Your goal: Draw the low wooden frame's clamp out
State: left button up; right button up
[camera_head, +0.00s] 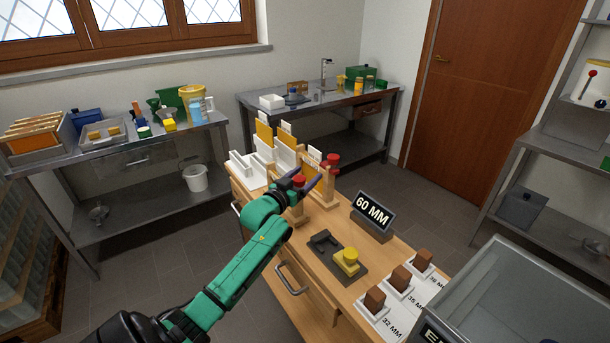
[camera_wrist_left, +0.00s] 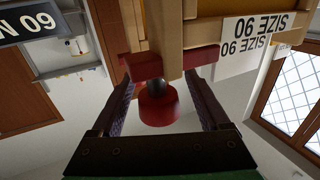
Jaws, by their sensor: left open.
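The low wooden frame (camera_head: 322,192) stands on the wooden bench, with red clamp parts on its posts. One red knob (camera_head: 333,159) is at the far post. The nearer red clamp knob (camera_head: 298,180) is at my left gripper (camera_head: 307,183). In the left wrist view, the red clamp knob (camera_wrist_left: 158,106) lies between the two open fingers of my left gripper (camera_wrist_left: 160,82), with a gap on each side. Behind it, a red clamp bar (camera_wrist_left: 145,67) lies against the frame's wood (camera_wrist_left: 166,30). My right gripper is not in view.
A "60 MM" sign (camera_head: 373,211) stands right of the frame. A dark block with a yellow piece (camera_head: 347,260) lies in front. Brown blocks (camera_head: 376,300) on white cards and a grey bin (camera_head: 520,285) are at the right. White racks (camera_head: 248,168) stand behind.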

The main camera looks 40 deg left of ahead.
pick_arm(q)
jog(key=shift+s+d+r, duration=0.1)
jog(key=shift+r, duration=0.05)
grip_shut()
dwell(1.3)
